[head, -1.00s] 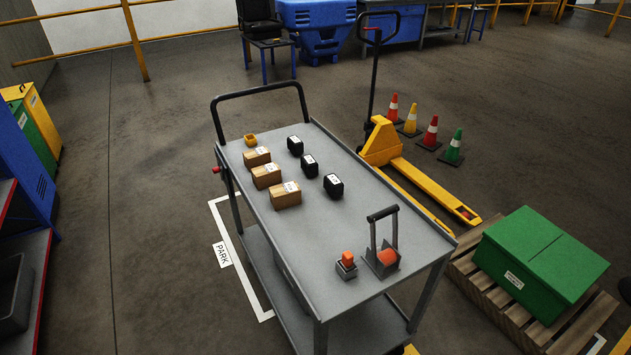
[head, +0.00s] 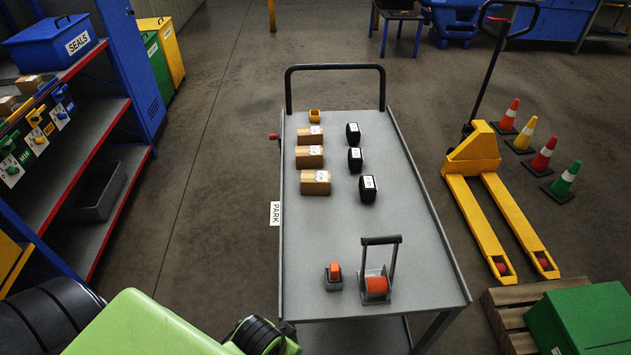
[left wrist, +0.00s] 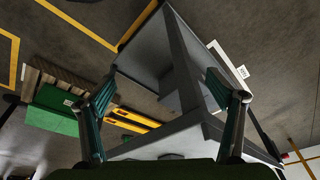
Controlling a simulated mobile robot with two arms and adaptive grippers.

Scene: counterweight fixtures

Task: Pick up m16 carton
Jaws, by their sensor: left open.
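Three brown cartons stand in a column on the grey cart (head: 400,265) in the head view: a far carton (head: 309,136), a middle carton (head: 309,157) and a near carton (head: 315,183). Each has a white label too small to read, so I cannot tell which is the m16 carton. Brown cartons (head: 29,85) also sit on the shelf at the left, above hanging tags; the green tag (head: 10,167) seems to read M16. My left gripper (left wrist: 161,85) is open and empty in the left wrist view, with the cart beyond its fingers. My right gripper is out of view.
Several black packs (head: 355,160), a yellow cup (head: 314,116) and two fixtures with orange parts (head: 377,286) stand on the cart. A yellow pallet jack (head: 473,155), cones and a green box (head: 585,318) are at the right. Floor between shelf and cart is clear.

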